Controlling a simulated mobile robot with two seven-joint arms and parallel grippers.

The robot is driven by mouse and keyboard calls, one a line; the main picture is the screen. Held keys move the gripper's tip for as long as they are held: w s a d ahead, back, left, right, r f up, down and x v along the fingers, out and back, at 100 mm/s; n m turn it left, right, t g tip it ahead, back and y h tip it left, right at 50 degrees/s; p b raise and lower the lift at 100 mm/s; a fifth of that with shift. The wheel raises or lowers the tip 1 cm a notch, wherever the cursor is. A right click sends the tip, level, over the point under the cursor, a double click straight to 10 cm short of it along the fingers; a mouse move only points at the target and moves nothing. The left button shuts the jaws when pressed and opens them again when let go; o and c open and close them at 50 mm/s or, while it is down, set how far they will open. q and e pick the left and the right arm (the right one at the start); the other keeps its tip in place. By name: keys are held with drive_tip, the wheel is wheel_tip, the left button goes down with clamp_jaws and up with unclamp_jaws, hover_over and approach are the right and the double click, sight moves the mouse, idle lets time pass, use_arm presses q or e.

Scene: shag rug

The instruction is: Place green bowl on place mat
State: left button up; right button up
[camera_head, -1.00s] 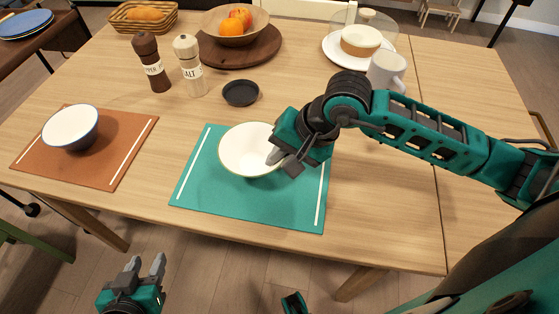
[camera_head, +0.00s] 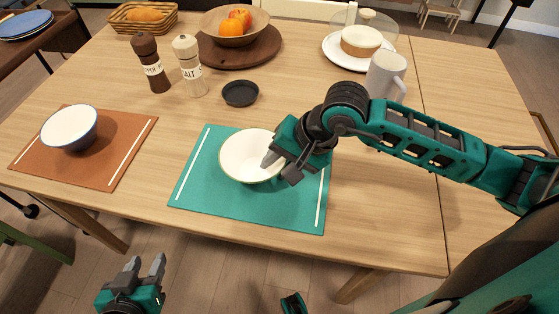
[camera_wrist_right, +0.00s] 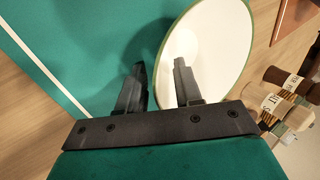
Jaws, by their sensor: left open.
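The green bowl (camera_head: 243,160), cream inside with a green rim, appears to rest upright on the teal place mat (camera_head: 240,205). It also shows in the right wrist view (camera_wrist_right: 215,45). My right gripper (camera_head: 280,168) is at the bowl's right rim. In the right wrist view its fingers (camera_wrist_right: 158,85) stand apart, with the rim between them: one finger is over the bowl's inside, the other outside over the mat. My left gripper (camera_head: 145,265) is open and empty, low in front of the table. The bowl's base is hidden.
A blue-rimmed bowl (camera_head: 70,126) sits on a brown mat (camera_head: 110,150) at left. Pepper (camera_head: 152,65) and salt (camera_head: 188,68) mills, a black dish (camera_head: 240,93), a fruit bowl (camera_head: 232,28), a mug (camera_head: 384,75) and a cake plate (camera_head: 340,55) stand behind.

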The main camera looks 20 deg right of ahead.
drive_tip(key=shift+r, duration=0.25)
drive_tip(key=p+v, duration=0.1)
drive_tip(key=v, duration=1)
drive_tip(key=shift+s+d+r, duration=0.15)
drive_tip(key=shift+s+r, duration=0.05)
drive_tip(key=shift+r, duration=0.15)
